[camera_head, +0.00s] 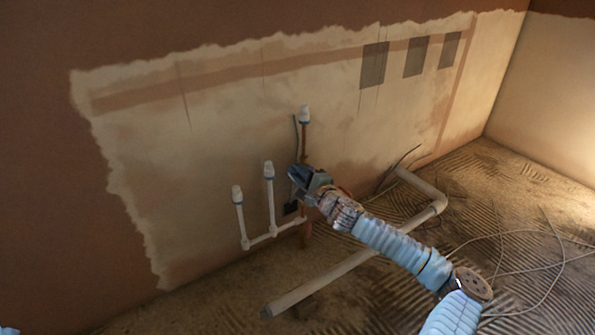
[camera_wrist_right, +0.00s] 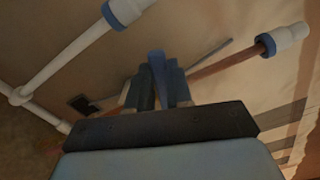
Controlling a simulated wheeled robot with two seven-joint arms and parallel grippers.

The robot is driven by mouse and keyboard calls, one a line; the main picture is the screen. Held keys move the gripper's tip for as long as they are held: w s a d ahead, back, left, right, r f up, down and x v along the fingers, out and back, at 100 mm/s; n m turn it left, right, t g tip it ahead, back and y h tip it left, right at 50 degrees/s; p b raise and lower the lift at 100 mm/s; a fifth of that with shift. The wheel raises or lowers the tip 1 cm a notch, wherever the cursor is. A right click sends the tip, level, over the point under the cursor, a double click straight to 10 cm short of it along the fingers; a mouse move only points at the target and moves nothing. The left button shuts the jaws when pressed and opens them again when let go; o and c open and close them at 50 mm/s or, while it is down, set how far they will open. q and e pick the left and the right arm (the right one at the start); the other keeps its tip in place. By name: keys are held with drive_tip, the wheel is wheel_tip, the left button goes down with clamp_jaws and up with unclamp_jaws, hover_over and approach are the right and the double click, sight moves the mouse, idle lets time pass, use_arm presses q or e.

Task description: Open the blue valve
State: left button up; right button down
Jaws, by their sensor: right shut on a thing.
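My right gripper (camera_head: 297,176) reaches in from the lower right to the pipework on the plastered wall. In the right wrist view its two fingers (camera_wrist_right: 158,90) are closed on the blue valve (camera_wrist_right: 156,62), a narrow blue piece that sticks out between them. The rest of the valve is hidden behind the fingers and palm. In the head view the gripper covers the valve, beside a copper pipe (camera_head: 304,143). The handle's angle is hard to tell. My left gripper is not in view.
White capped pipes (camera_head: 270,200) with blue collars stand left of the gripper. A capped copper pipe (camera_wrist_right: 225,65) runs close by. A thick pale pipe (camera_head: 325,278) lies across the ridged floor. Loose cable (camera_head: 545,268) lies at the right. Dark mesh patches (camera_head: 374,65) are on the wall.

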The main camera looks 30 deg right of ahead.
use_arm(q)
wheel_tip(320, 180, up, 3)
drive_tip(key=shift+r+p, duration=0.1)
drive_tip(key=shift+p, duration=0.6)
use_arm(e)
drive_tip(key=r+m, duration=0.1)
drive_tip(key=m, duration=0.1)
drive_tip(key=d+m, duration=0.1)
drive_tip(key=m, duration=0.1)
drive_tip(key=shift+r, duration=0.35)
use_arm(q)
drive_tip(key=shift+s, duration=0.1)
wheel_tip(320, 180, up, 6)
drive_tip(key=p, duration=0.6)
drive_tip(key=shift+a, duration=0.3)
use_arm(e)
drive_tip(key=d+m, duration=0.1)
drive_tip(key=m, duration=0.1)
drive_tip(key=d+r+m, duration=0.1)
drive_tip(key=m, duration=0.2)
drive_tip(key=d+r+m, duration=0.1)
drive_tip(key=m, duration=0.2)
drive_tip(key=shift+w+d, duration=0.15)
drive_tip(key=shift+d, duration=0.15)
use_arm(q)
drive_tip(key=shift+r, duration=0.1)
